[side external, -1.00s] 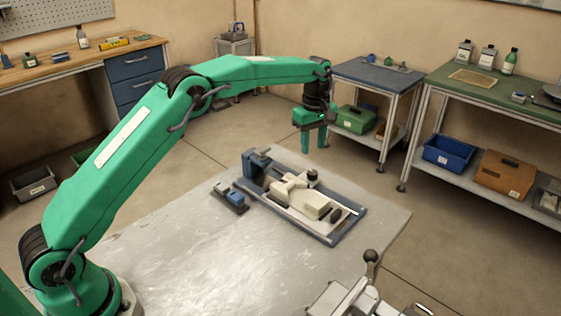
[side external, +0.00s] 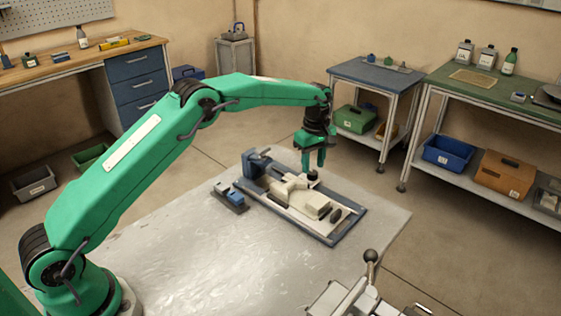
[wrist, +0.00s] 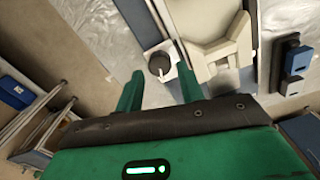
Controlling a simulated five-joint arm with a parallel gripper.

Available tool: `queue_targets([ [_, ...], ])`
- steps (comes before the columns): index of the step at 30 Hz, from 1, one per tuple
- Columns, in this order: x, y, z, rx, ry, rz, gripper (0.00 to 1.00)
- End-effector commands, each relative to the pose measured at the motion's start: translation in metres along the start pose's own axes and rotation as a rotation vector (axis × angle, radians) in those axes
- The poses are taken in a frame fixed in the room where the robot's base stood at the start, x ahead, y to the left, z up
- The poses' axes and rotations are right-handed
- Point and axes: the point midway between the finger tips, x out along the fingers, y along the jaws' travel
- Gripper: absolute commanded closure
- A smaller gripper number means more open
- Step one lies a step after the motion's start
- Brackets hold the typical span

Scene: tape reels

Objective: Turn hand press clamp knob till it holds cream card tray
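The hand press clamp (side external: 252,165) stands on a blue-grey base on the metal table, with cream parts lying along it. Its dark round knob (side external: 313,175) sits on a pale square block, which shows in the wrist view with the knob (wrist: 160,65) on top. The cream card tray (side external: 311,206) appears to be the cream piece on the base; its cream body also shows in the wrist view (wrist: 213,45). My gripper (side external: 313,166) is above the knob, pointing down, fingers apart and empty. In the wrist view the knob lies between the finger lines; contact cannot be told.
A small blue and dark block (side external: 229,197) lies left of the base. A metal device with a ball-topped lever (side external: 371,256) stands at the table's front right.

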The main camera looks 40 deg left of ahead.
Motion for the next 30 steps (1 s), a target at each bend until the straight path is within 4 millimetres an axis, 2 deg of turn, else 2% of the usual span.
queue_targets([
  [6, 0.02, 0.0, 0.0, 0.0, 0.0, -0.002, 0.62],
  [17, 0.024, 0.0, 0.0, 0.0, 0.0, 0.0, 0.62],
  [22, 0.024, 0.0, 0.0, 0.0, 0.0, 0.0, 0.91],
  [23, 0.024, 0.0, 0.0, 0.0, 0.0, 0.0, 0.94],
  [30, 0.023, 0.0, 0.0, 0.011, 0.0, -0.001, 0.94],
])
